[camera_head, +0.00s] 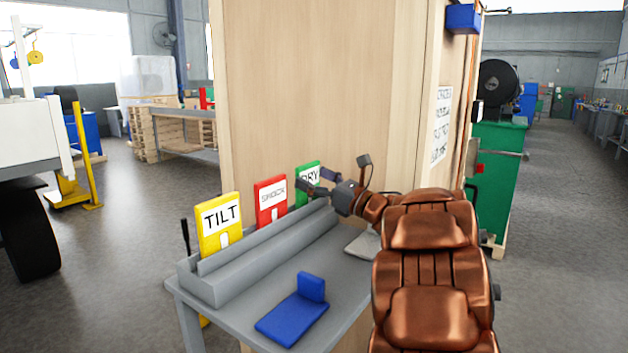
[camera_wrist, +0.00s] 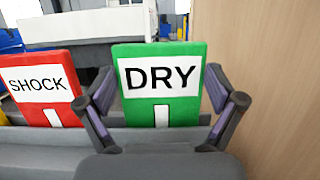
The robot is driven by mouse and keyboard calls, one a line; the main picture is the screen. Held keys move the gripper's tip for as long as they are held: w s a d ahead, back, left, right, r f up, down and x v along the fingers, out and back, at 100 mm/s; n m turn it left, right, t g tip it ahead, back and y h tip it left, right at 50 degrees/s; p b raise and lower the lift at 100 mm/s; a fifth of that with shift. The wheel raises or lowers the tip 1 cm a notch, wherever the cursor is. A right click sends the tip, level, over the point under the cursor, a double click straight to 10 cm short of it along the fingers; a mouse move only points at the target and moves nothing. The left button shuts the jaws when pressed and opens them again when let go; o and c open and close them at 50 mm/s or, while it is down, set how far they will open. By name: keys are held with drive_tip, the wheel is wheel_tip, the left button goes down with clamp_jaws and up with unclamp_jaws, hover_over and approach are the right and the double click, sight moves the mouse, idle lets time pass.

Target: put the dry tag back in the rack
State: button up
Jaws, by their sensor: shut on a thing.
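The green dry tag (camera_head: 307,180) stands upright at the far end of the grey rack (camera_head: 262,257), beside the red shock tag (camera_head: 270,199). In the wrist view the dry tag (camera_wrist: 160,107) is between the two fingers of my gripper (camera_wrist: 161,117), one at each side edge, with its label facing me. My gripper (camera_head: 318,183) is shut on it. The tag's lower edge meets the rack, but I cannot tell how deep it sits. The shock tag (camera_wrist: 42,89) is left of it in the wrist view.
A yellow tilt tag (camera_head: 220,224) stands at the near end of the rack. A blue L-shaped piece (camera_head: 291,315) and a flat grey plate (camera_head: 362,245) lie on the grey table. A tall wooden crate wall (camera_head: 320,90) rises close behind the rack.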

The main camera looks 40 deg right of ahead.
drive_tip(key=shift+f+b, duration=0.4)
drive_tip(key=shift+b, duration=0.05)
idle(0.4)
drive_tip(key=o, duration=1.1)
drive_tip(key=shift+r, duration=0.1)
drive_tip(key=shift+s+d, duration=0.2)
drive_tip(key=shift+s, duration=0.2)
drive_tip(key=v, duration=1.1)
